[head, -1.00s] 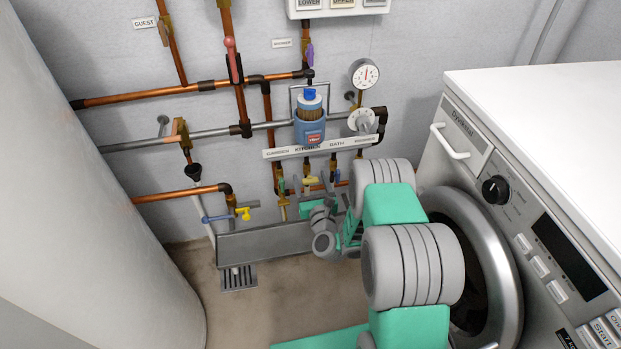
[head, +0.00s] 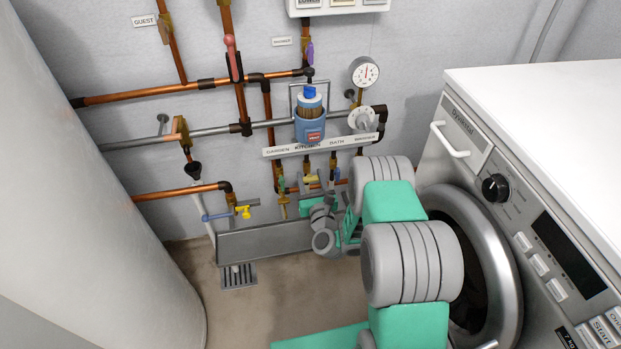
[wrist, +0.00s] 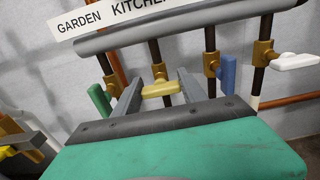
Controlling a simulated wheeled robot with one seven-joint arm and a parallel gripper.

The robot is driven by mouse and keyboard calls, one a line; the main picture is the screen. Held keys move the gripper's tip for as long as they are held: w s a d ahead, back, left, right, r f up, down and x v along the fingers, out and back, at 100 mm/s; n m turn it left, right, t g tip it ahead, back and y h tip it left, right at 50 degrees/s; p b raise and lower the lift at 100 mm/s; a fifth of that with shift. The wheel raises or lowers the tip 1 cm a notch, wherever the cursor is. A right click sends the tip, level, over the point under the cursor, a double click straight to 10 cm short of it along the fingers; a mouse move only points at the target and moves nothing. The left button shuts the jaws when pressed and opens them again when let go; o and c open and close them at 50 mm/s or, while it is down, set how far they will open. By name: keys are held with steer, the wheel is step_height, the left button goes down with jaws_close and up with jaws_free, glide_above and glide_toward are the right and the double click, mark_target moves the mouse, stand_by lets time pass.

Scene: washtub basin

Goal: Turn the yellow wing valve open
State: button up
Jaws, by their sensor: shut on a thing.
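The yellow wing valve (wrist: 160,89) sits on the pipe under the KITCHEN label, with its wing lying roughly crosswise in the wrist view. It is small in the head view (head: 311,179). My gripper (wrist: 156,88) has one grey finger at each end of the wing and is shut on it. In the head view my gripper (head: 317,188) reaches the valve row from below, partly hidden by my own arm.
A green valve (wrist: 100,100) is close left of my fingers, and a blue valve (wrist: 228,75) and white valve (wrist: 295,62) are to the right. The label rail (wrist: 150,35) runs above. The washing machine (head: 540,200) stands right; another yellow tap (head: 243,211) is far left.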

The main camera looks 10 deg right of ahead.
steer(key=shift+n, duration=0.3)
steer(key=shift+c, duration=0.3)
steer(key=n, duration=0.3)
steer(key=shift+n, duration=0.3)
steer(key=n, duration=0.4)
steer(key=shift+a+n, duration=0.2)
steer(key=shift+n, duration=0.1)
steer(key=n, duration=0.4)
steer(key=shift+f, duration=0.1)
steer(key=n, duration=0.5)
steer(key=shift+a+f+b, duration=0.1)
steer(key=shift+b, duration=0.2)
steer(key=o, duration=1.4)
steer(key=shift+c, duration=0.2)
